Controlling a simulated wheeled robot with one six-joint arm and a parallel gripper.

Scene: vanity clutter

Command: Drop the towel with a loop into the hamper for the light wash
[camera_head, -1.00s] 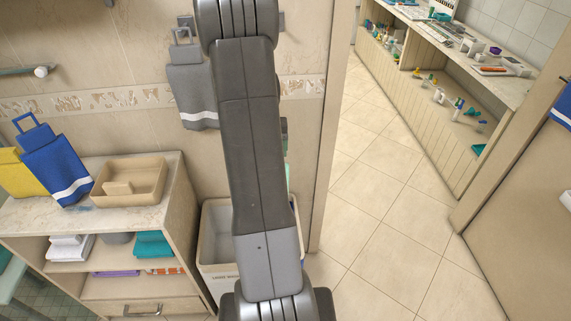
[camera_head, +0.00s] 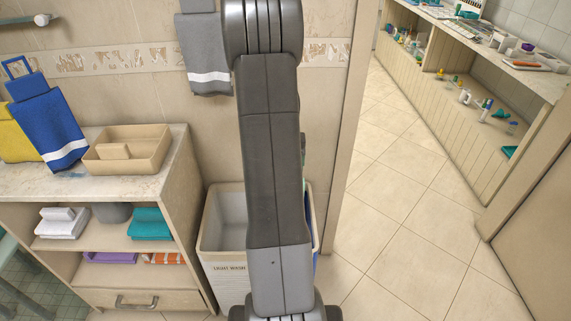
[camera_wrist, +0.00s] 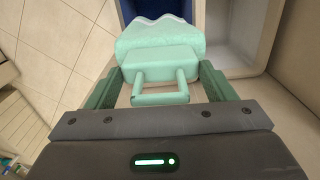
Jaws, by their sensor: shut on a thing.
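A mint-green towel with a loop (camera_wrist: 160,60) hangs in my gripper (camera_wrist: 160,84) in the wrist view. The gripper's green fingers are shut on it, one on each side, with the loop towards the palm. The white hamper (camera_head: 226,256), marked "LIGHT WASH", stands on the floor right of the shelf, partly behind my arm. Its open top shows at the upper right of the wrist view (camera_wrist: 268,28). A dark blue interior (camera_wrist: 150,8) shows beyond the towel, left of the white hamper. In the head view my arm hides the gripper and the held towel.
A shelf unit (camera_head: 178,200) stands left of the hamper, with a tan tray (camera_head: 150,160), a blue towel (camera_head: 48,128) and a yellow towel (camera_head: 14,142) on top. A grey towel (camera_head: 205,60) hangs on the wall. The tiled floor (camera_head: 400,220) at right is clear.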

